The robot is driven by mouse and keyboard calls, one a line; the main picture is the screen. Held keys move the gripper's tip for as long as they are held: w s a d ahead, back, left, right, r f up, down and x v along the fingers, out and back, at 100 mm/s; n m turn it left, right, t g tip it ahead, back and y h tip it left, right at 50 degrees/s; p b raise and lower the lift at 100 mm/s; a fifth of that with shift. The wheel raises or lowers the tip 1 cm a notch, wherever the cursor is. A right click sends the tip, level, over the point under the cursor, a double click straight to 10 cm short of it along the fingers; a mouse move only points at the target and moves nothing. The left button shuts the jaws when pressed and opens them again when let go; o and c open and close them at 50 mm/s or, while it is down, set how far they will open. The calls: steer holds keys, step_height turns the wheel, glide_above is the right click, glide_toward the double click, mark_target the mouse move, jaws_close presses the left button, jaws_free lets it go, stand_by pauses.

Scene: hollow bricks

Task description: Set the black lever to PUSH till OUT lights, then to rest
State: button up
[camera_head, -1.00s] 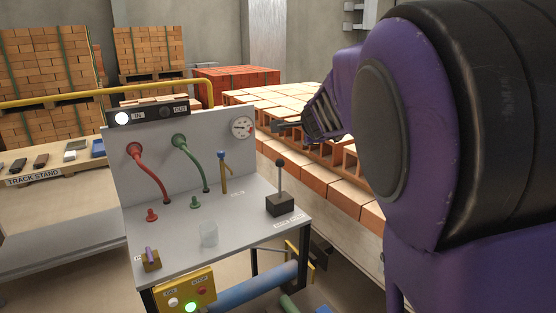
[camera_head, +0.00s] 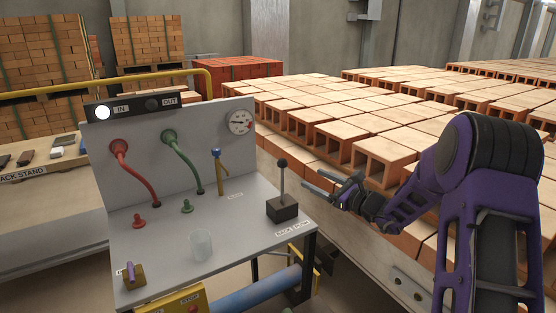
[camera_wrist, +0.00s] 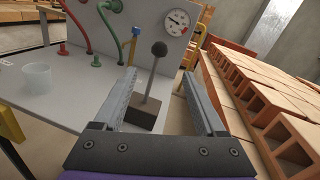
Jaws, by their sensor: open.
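The black lever (camera_head: 282,178) stands nearly upright on a dark block at the right of the grey bench (camera_head: 240,225). It has a round black knob and a grey rod. In the wrist view the lever (camera_wrist: 153,75) shows between my open fingers, beyond their tips. My gripper (camera_head: 318,181) is open and empty, to the right of the lever and apart from it. The indicator box (camera_head: 138,106) at the top of the panel has the IN lamp (camera_head: 103,112) lit white and the OUT lamp (camera_head: 152,104) dark.
A red hose (camera_head: 140,172), a green hose (camera_head: 186,160), a blue-topped yellow handle (camera_head: 219,170) and a gauge (camera_head: 240,121) are on the panel side. A clear cup (camera_head: 201,245) stands on the bench. Stacked hollow bricks (camera_head: 384,155) lie behind and right of my gripper.

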glide_above(282, 179)
steer(key=x, duration=0.3)
steer(key=shift+w+d+r, duration=0.1)
steer(key=shift+w, duration=0.2)
jaws_close()
stand_by(0.3)
stand_by(1.1)
